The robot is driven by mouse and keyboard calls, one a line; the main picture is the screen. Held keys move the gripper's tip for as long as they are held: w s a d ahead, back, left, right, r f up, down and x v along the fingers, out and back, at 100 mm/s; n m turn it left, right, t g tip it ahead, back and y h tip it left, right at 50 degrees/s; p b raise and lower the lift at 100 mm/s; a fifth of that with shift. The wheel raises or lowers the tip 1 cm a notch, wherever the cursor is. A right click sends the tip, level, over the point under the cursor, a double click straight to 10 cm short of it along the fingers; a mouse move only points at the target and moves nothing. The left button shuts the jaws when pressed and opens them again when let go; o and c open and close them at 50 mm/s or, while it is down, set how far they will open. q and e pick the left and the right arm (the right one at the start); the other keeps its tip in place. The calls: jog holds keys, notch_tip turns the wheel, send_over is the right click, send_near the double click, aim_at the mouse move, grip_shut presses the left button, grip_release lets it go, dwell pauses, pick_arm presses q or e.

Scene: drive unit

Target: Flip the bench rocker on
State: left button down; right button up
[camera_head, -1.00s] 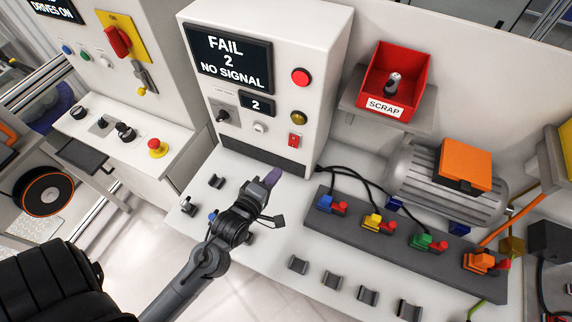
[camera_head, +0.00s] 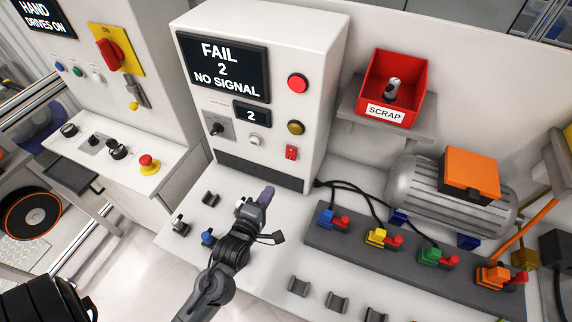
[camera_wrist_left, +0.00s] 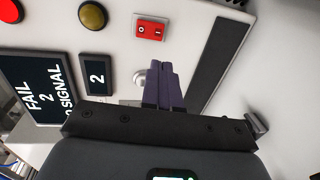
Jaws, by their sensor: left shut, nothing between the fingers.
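The bench rocker is a small red switch (camera_head: 291,152) on the lower right of the white test cabinet's front. It also shows at the top of the left wrist view (camera_wrist_left: 151,30), with white marks on its two halves; I cannot tell which half is pressed. My left gripper (camera_head: 267,194) is shut and empty, over the bench in front of the cabinet and below the rocker. In the left wrist view its purple fingers (camera_wrist_left: 163,67) are together, pointing toward the cabinet front, apart from the rocker. My right gripper is not in view.
The cabinet screen (camera_head: 223,67) reads FAIL 2 NO SIGNAL. A red button (camera_head: 298,84), an amber button (camera_head: 296,127) and a white knob (camera_head: 254,140) are near the rocker. A connector strip (camera_head: 405,262) and motor (camera_head: 425,190) stand right. A red scrap bin (camera_head: 387,112) sits on a shelf.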

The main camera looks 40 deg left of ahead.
pick_arm(q)
jog(key=p+x, duration=0.2)
jog(key=x, duration=1)
jog(key=shift+w+a, duration=0.1)
jog(key=shift+w, duration=0.15)
jog(key=shift+w+a+f, duration=0.15)
jog(key=shift+w+a, duration=0.05)
jog(key=shift+w, duration=0.4)
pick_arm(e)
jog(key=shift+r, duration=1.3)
pick_arm(q)
jog(key=shift+w+f, duration=0.15)
jog(key=shift+w, duration=0.1)
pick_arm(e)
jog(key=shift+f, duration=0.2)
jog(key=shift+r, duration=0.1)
pick_arm(q)
jog(key=shift+s, duration=0.2)
send_near(290, 159)
jog(key=s+d+f, duration=0.2)
jog(key=s+f, duration=0.2)
jog(key=s, duration=0.1)
jog(key=shift+s+r+b, duration=0.25)
jog(key=shift+s+b, duration=0.15)
jog(key=shift+s, duration=0.25)
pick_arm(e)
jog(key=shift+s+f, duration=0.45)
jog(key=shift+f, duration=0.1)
